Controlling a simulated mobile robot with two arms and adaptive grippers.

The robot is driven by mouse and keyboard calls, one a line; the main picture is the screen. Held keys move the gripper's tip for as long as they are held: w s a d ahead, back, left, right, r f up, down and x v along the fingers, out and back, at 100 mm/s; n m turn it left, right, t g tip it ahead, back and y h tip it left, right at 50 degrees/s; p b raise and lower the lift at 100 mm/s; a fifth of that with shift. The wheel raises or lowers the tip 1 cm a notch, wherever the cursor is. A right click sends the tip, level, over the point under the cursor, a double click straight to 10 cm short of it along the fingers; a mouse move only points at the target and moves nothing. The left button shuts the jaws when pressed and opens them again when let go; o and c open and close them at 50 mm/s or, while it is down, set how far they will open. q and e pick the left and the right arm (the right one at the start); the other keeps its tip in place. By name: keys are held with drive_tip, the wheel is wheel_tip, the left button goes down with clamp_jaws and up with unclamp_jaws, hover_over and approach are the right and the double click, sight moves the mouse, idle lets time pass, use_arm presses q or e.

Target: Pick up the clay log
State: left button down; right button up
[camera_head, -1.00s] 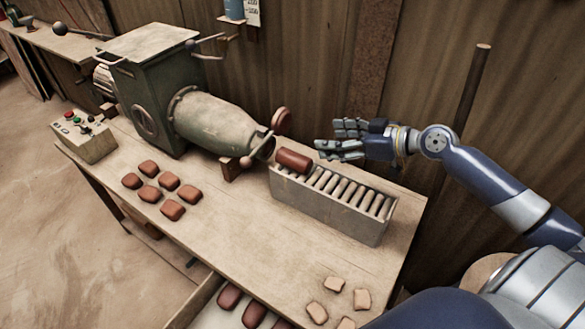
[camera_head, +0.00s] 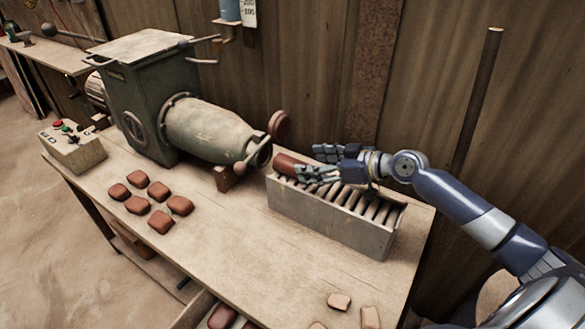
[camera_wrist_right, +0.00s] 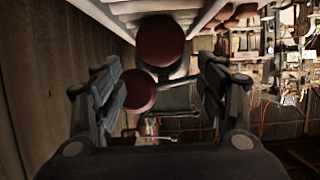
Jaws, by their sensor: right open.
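The clay log (camera_head: 287,164) is a reddish-brown cylinder lying on the left end of the grey roller tray (camera_head: 330,222). In the right wrist view the log (camera_wrist_right: 160,42) shows its round end, ahead of the fingers and toward the top. My right gripper (camera_head: 311,162) is open at the log's right end, one finger toward the wall and one toward the room. In the wrist view its fingers (camera_wrist_right: 160,88) stand wide apart with nothing clamped. I cannot tell whether the fingertips overlap the log's sides. My left gripper is not in view.
The green press (camera_head: 205,128) stands left of the log, its nozzle close by. A reddish disc (camera_head: 278,125) sits beside the nozzle and shows in the wrist view. Several clay pieces (camera_head: 137,204) lie on the table (camera_head: 235,235). The wooden wall is close behind.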

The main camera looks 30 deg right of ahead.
sight(300, 163)
drive_tip(key=shift+x, duration=2.85)
drive_tip(key=shift+s+f, duration=0.1)
drive_tip(key=shift+s, duration=0.05)
drive_tip(key=shift+c, duration=0.3)
drive_tip(key=c, duration=1.3)
drive_tip(key=shift+c, duration=0.7)
